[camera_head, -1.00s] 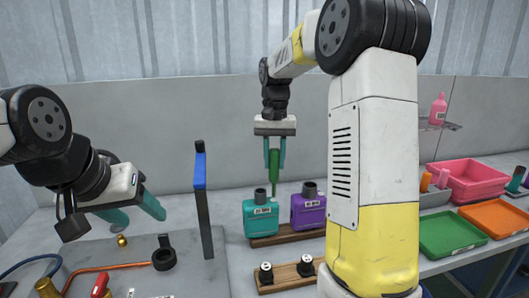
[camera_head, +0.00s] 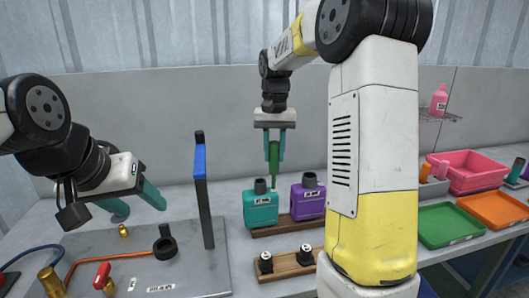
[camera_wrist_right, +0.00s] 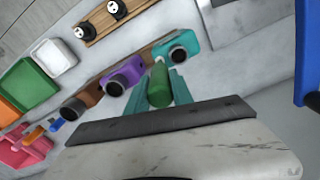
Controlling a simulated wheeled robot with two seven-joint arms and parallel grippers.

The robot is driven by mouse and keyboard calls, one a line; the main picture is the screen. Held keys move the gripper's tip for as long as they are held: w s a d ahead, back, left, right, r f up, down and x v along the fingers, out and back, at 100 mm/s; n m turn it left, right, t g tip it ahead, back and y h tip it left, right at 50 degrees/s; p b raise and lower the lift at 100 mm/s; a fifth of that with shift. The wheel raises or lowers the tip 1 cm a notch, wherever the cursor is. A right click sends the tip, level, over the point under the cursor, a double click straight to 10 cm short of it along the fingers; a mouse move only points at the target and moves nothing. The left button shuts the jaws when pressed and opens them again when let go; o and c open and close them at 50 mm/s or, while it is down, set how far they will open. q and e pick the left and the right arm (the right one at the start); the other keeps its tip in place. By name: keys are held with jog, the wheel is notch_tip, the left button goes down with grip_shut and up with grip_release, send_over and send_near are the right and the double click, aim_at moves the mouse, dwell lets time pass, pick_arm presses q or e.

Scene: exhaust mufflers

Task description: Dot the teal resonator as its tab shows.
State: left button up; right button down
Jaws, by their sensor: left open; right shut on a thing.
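The teal resonator (camera_head: 261,212), a boxy can with a dark round neck on top and a small white label on its front, stands upright on a wooden rack. The label is too small to read. My right gripper (camera_head: 274,148) is shut on a green marker (camera_head: 274,168), held upright with its tip down, above and just beside the neck. The marker (camera_wrist_right: 159,88) and teal resonator (camera_wrist_right: 188,42) also show in the right wrist view, where I cannot tell whether they touch. My left gripper (camera_head: 142,203) is open and empty at the left.
A purple can (camera_head: 308,203) stands close right of the teal one. A wooden block (camera_head: 290,265) with two black-and-white pieces lies in front. Green (camera_head: 450,222), orange and pink trays are at the right.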

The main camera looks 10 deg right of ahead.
jog(key=shift+f, duration=0.5)
dwell(1.1)
jog(key=shift+r, duration=3.55)
